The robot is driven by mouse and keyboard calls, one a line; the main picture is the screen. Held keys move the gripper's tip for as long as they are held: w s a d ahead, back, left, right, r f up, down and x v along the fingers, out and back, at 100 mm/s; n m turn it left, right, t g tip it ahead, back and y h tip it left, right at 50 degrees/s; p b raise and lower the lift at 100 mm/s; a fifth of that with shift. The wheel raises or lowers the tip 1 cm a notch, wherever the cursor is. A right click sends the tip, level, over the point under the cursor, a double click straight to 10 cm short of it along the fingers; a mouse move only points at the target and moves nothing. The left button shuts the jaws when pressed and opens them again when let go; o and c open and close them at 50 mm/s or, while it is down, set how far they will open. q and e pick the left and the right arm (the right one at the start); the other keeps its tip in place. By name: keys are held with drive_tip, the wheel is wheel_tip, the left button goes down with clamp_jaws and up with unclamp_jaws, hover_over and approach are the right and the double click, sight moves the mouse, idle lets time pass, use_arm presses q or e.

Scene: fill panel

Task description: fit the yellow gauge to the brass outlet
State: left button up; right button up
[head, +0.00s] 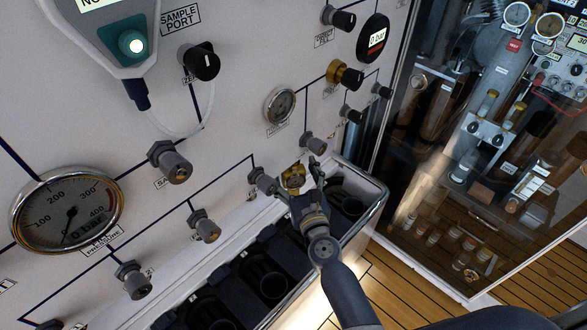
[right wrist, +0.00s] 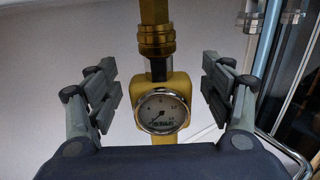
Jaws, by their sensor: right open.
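The yellow gauge (right wrist: 160,112), with a round white dial in a silver rim, sits upright between the fingers of my right gripper (right wrist: 158,88) in the right wrist view. The fingers are open, with a gap on each side of the gauge. Directly above it is the brass outlet (right wrist: 156,40), in line with the gauge; a short dark-and-silver stem shows between them. How far the stem is seated cannot be told. In the head view, my right gripper (head: 299,183) is at a small yellow-brass part (head: 293,175) low on the panel. My left gripper is not in view.
The white panel carries a large pressure gauge (head: 67,210), grey fittings (head: 205,225) and a brass-collared valve knob (head: 345,74). A tray with dark holders (head: 372,212) runs below my right gripper. A glass cabinet (head: 480,140) stands at right.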

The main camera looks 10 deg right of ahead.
drive_tip(key=s, duration=1.1)
drive_tip(key=shift+s+d, duration=0.15)
drive_tip(key=shift+d, duration=0.15)
drive_tip(key=shift+r, duration=0.1)
